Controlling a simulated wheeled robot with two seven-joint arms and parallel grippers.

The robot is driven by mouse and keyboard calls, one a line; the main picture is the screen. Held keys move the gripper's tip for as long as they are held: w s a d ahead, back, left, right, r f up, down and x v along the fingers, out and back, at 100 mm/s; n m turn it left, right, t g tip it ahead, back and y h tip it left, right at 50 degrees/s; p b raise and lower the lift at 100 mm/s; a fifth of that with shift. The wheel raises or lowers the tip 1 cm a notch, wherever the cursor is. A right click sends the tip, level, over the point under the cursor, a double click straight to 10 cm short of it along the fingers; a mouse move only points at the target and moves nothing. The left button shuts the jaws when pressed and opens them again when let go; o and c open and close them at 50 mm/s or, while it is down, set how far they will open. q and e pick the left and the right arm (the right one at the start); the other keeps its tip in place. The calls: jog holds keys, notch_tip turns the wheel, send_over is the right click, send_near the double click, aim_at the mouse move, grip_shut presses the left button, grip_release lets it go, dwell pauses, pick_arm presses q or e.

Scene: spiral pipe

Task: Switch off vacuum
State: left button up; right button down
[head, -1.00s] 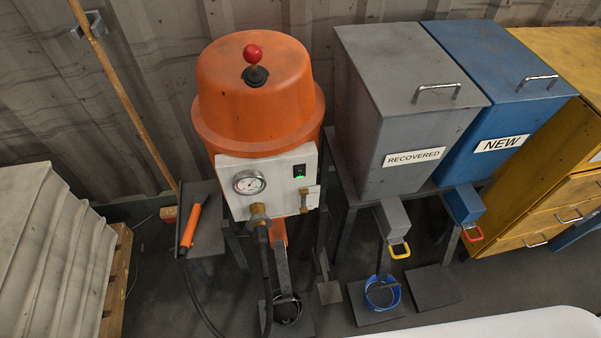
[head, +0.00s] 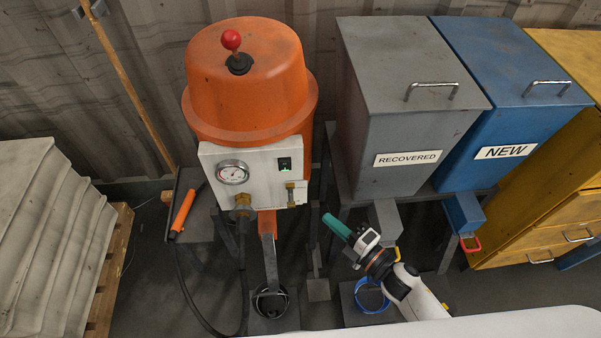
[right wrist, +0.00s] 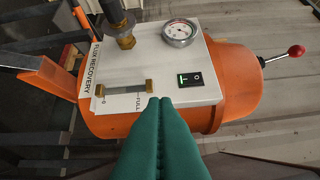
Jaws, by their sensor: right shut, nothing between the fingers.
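The orange vacuum unit (head: 245,85) stands against the wall, with a white control panel (head: 255,172) on its front. The panel holds a black rocker switch with a green light (head: 284,165), right of a round gauge (head: 232,172). In the right wrist view the switch (right wrist: 190,80) shows a lit green mark on its left half. My right gripper (head: 327,218) is shut and empty, its green fingers together, to the right of and below the panel. In the right wrist view the fingertips (right wrist: 160,100) point toward the panel, near the switch. My left gripper is not in view.
A grey RECOVERED bin (head: 400,120) and a blue NEW bin (head: 510,90) stand to the right. A black hose (head: 242,265) hangs below the panel. An orange-handled tool (head: 184,210) lies on a small shelf at left. A blue-rimmed bucket (head: 371,297) sits on the floor.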

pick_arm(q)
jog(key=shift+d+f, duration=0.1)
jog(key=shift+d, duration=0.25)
pick_arm(e)
jog(key=r+n+y, duration=0.1)
jog(key=a+r+n, duration=0.1)
jog(key=r, duration=0.1)
jog(key=s+r+n+y, duration=0.1)
jog(key=r, duration=0.1)
jog(key=shift+a+r+n+g+y, duration=0.1)
jog(key=shift+a+n+g+y, duration=0.2)
jog(key=shift+a+g, duration=0.1)
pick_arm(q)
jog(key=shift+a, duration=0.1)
pick_arm(e)
jog(key=p, duration=0.2)
send_near(285, 166)
jog(key=w+a+r, duration=0.1)
jog(key=w+a, duration=0.2)
jog(key=a, duration=0.3)
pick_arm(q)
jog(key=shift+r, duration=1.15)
pick_arm(e)
jog(key=shift+w+d+r, duration=0.15)
jog(key=shift+w, duration=0.3)
